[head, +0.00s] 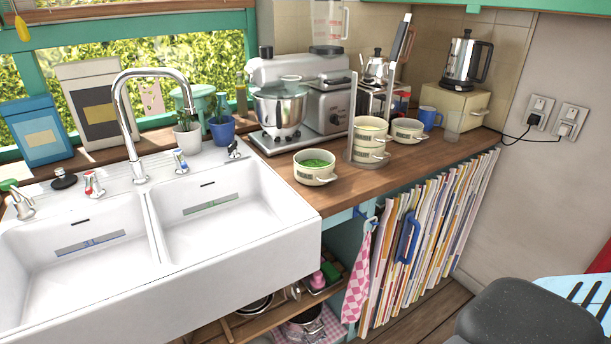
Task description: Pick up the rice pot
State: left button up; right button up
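I cannot tell for certain which vessel is the rice pot. A dark, shiny pot (303,328) sits low on the open shelf under the sink, partly cut off by the bottom edge of the head view. Another metal pan (254,305) sits left of it, mostly hidden by the sink front. On the wooden counter stand a cream pot with green contents (315,167), a stack of cream pots in a rack (369,140) and a smaller cream pot (407,131). Neither of my grippers is in view.
A white double sink (165,290) fills the left. A pink checked cloth (357,275) hangs beside upright boards or folders (430,235).

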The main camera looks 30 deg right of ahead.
aim_at(404, 131)
jog(key=z, duration=2.9)
jog(key=i+j+z, duration=0.1)
jog(key=i+z, duration=0.2)
jog(key=i+j, duration=0.2)
jog(key=i, duration=0.3)
jog(key=i+j, duration=0.2)
jog(key=i, duration=0.25)
